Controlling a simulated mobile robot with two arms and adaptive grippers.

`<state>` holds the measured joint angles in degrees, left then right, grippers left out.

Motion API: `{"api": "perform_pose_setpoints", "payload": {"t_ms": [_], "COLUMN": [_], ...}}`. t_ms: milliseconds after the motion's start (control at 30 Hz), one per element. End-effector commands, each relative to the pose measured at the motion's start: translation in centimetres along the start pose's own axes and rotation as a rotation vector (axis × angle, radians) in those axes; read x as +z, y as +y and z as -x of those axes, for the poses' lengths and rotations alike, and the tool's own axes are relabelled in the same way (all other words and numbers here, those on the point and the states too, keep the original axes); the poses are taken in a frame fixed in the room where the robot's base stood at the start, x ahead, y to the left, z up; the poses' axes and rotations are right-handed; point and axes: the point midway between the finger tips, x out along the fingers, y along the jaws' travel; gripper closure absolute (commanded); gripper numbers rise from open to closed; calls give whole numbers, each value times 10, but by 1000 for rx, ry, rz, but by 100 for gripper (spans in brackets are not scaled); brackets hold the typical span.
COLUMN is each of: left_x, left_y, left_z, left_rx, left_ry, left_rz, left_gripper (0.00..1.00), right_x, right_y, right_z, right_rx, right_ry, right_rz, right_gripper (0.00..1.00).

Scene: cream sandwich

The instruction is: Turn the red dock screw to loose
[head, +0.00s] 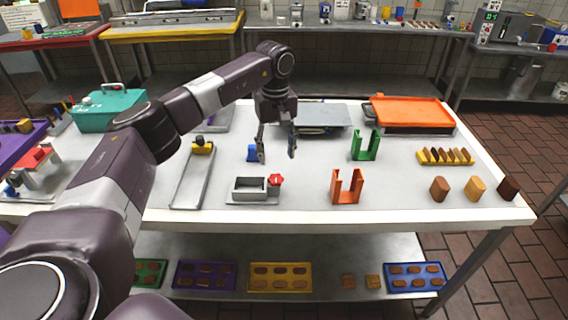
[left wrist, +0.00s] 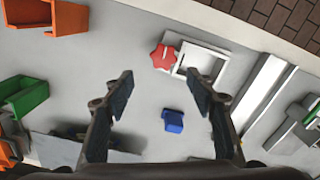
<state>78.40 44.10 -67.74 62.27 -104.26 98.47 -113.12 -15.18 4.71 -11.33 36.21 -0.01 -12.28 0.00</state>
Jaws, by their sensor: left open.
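The red dock screw (head: 276,180) is a small red star-shaped knob at the right end of a grey dock (head: 235,199) on the white table. In the left wrist view the red screw (left wrist: 162,57) lies beyond my fingertips, beside the pale frame of the dock (left wrist: 222,60). My left gripper (head: 276,153) is open and empty, above the table and behind the screw in the head view. It also shows in the left wrist view (left wrist: 160,82), with its fingers wide apart and not touching the screw. My right gripper is in neither view.
A small blue block (head: 252,153) stands close to my left gripper. An orange holder (head: 346,187) and a green holder (head: 366,145) stand to the right. A grey rail (head: 190,180) lies left of the dock. Bare table lies between the dock and the orange holder.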

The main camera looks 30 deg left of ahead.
Motion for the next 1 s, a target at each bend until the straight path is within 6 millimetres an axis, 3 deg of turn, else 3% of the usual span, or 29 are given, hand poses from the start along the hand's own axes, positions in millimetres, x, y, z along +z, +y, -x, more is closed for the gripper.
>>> {"api": "perform_pose_setpoints", "payload": {"t_ms": [200,333,467,700,833,1000], "left_x": [1,1,1,1,1,1], "left_y": [-1,0,0,1,0,0], "left_z": [-32,-52,-66,-74,-74,-73], "left_rx": [-3,-1,1,2,2,2], "left_ry": [-6,-4,-4,-3,-3,-3], "left_rz": [1,1,2,2,2,2], "left_gripper": [49,49,49,49,50,68], "right_x": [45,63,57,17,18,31], "right_y": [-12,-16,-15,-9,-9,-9], "right_z": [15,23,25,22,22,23], "right_rx": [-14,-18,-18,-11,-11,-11], "right_ry": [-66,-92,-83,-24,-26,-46], "right_rz": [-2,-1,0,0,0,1], "right_gripper": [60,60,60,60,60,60]}}
